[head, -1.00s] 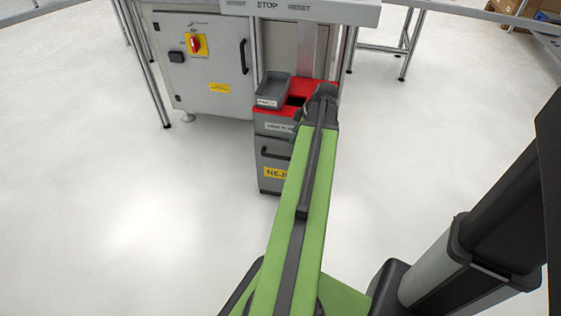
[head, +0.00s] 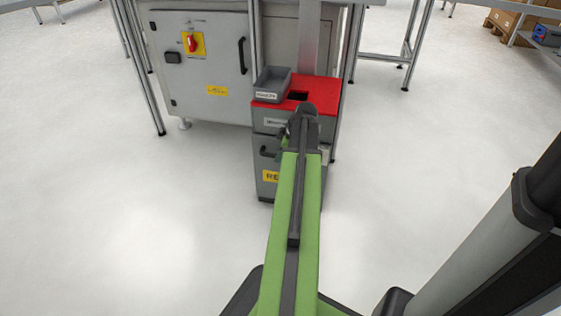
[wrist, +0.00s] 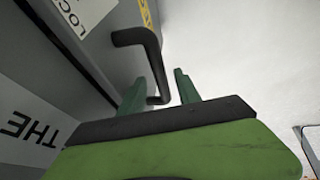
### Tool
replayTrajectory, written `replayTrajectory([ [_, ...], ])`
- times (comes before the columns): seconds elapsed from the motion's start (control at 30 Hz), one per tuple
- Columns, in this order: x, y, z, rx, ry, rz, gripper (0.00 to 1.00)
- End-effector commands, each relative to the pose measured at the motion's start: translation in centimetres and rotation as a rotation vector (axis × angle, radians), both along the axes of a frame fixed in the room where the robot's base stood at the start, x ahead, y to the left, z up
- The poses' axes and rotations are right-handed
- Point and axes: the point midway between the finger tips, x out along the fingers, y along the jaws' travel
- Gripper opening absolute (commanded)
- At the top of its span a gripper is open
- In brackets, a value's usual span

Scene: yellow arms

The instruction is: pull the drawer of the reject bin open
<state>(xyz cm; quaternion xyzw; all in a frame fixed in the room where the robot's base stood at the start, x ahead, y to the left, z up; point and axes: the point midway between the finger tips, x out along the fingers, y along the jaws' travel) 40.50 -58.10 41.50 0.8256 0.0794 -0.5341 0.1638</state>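The reject bin (head: 327,100) is a grey cabinet with a red top, standing on the floor in front of the machine. Its drawer front (head: 268,188) carries a yellow label, partly hidden by my arm, and looks shut. The dark drawer handle (head: 265,153) shows just left of my arm. In the wrist view the handle (wrist: 152,62) is a bent black bar standing off the grey front. My gripper (wrist: 159,91) is open, with its two green fingers apart. The handle's near end appears between the fingers; I see no clear contact. In the head view the fingers are mostly hidden by my arm.
A small grey tray (head: 273,84) sits on the bin's red top, beside a dark opening. A grey machine cabinet (head: 208,70) with a red switch stands behind to the left. Metal table legs (head: 413,55) stand to the right. The floor around the bin is clear.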

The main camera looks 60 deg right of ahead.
Motion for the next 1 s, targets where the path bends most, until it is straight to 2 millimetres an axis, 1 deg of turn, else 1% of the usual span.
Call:
replayTrajectory([
  [0.03, 0.17, -0.04, -0.60, 0.000, 0.000, 0.000, 0.40],
  [0.07, 0.22, -0.05, -0.66, 0.000, 0.000, 0.000, 0.40],
  [0.37, 0.27, -0.06, -0.57, 0.000, 0.000, -0.001, 0.40],
  [0.67, 0.25, -0.08, -0.57, 0.000, 0.000, -0.001, 0.00],
  [1.0, 0.23, -0.11, -0.57, -0.001, -0.001, -0.003, 0.00],
])
